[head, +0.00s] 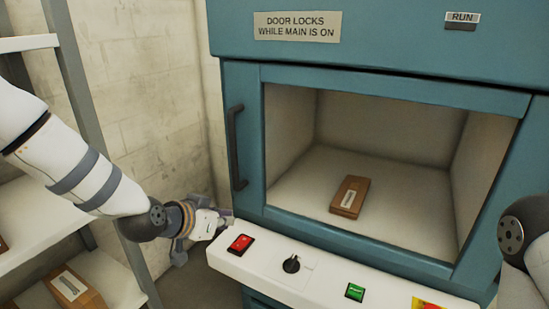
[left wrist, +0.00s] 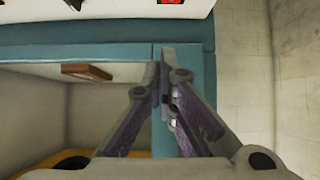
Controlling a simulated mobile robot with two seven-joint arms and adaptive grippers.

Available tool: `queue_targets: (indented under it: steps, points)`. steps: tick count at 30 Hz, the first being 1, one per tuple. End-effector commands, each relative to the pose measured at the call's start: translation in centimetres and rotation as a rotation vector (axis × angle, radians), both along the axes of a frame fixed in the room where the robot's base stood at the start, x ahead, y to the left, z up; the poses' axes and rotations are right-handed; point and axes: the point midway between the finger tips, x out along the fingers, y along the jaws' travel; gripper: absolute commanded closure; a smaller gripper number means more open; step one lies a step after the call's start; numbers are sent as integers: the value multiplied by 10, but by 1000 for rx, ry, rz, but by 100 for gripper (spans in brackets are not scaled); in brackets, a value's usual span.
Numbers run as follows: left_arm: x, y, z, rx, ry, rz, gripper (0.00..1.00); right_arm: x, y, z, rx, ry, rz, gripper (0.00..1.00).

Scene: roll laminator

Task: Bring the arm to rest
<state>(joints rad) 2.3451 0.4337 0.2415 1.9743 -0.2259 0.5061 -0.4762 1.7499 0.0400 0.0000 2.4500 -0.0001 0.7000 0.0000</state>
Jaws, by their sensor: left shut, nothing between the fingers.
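My left gripper (head: 181,248) is at the left end of the white control panel (head: 268,272), left of the red switch (head: 240,244). In the left wrist view my left gripper (left wrist: 163,78) has its fingers together with nothing between them. Behind them is the teal frame of the machine (left wrist: 205,70). I cannot tell if the gripper touches the panel. My right arm shows only in part at the right edge of the head view, and its gripper is out of frame.
The teal machine (head: 380,62) has a dark handle (head: 236,148) on its left side. A brown labelled block (head: 350,196) lies in its chamber. The panel has a black knob (head: 291,264) and a green switch (head: 355,292). A shelf rack (head: 88,110) stands left, holding another labelled block (head: 72,287).

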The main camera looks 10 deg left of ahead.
Motion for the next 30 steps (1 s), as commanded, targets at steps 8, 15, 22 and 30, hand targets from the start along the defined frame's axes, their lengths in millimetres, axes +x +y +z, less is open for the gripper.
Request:
queue_targets:
  steps: [8,15,22,30]
  points:
    - [-188,-5,-166,12,533,116,100,0,0,0,0,2,0,60]
    - [-374,23,-213,120,937,279,100,0,0,0,0,1,0,60]
    - [-425,36,-211,169,1039,338,100,0,0,0,0,0,0,60]
    - [-423,36,-211,168,1037,338,100,0,0,0,0,1,0,60]
